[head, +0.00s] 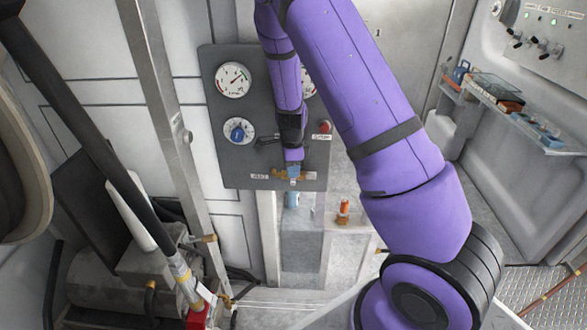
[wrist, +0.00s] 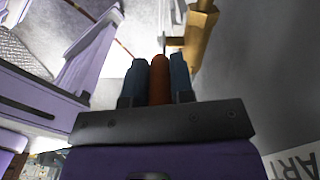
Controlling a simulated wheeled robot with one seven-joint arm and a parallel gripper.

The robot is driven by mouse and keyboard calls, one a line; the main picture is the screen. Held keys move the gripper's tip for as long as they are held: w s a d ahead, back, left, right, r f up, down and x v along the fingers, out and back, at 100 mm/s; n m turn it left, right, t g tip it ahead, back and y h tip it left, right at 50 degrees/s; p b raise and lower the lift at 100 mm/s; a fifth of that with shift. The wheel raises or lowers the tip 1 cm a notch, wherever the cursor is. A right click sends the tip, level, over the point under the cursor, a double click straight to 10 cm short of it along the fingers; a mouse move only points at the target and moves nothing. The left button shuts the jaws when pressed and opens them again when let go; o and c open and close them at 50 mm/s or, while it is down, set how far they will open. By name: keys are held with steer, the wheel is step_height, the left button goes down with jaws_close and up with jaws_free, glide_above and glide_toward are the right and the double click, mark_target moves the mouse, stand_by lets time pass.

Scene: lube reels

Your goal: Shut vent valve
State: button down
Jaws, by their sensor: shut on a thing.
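A dark grey gauge panel (head: 232,160) stands on the wall, with a brass valve (head: 280,175) at its lower edge. My gripper (head: 293,172) reaches down in front of this valve and partly hides it. In the wrist view, the two blue fingers of my gripper (wrist: 160,82) are closed on both sides of an orange handle (wrist: 160,78), which seems to be the vent valve's lever. The brass valve body (wrist: 201,35) shows just beyond the fingers at the upper right. The lever's full angle is hidden by the fingers.
The panel carries a white gauge (head: 232,80), a blue knob dial (head: 239,130) and a red button (head: 325,127). An orange-topped bottle (head: 343,210) stands below. A shelf with boxes (head: 500,98) is at right. A diagonal metal post (head: 168,110) stands left of the panel.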

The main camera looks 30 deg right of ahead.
stand_by(0.4)
steer(key=c, duration=1)
jaws_free()
steer(key=shift+d, duration=0.1)
steer(key=shift+s+d+f+t+y, duration=0.1)
steer(key=shift+s+d+t+y, duration=0.2)
steer(key=shift+y, duration=0.2)
steer(key=shift+s+d+t+y, duration=0.1)
steer(key=shift+d+t+y, duration=0.1)
steer(key=shift+t+y, duration=0.25)
steer(key=shift+s+d+y, duration=0.1)
steer(key=shift+d+y, duration=0.1)
steer(key=shift+y, duration=0.15)
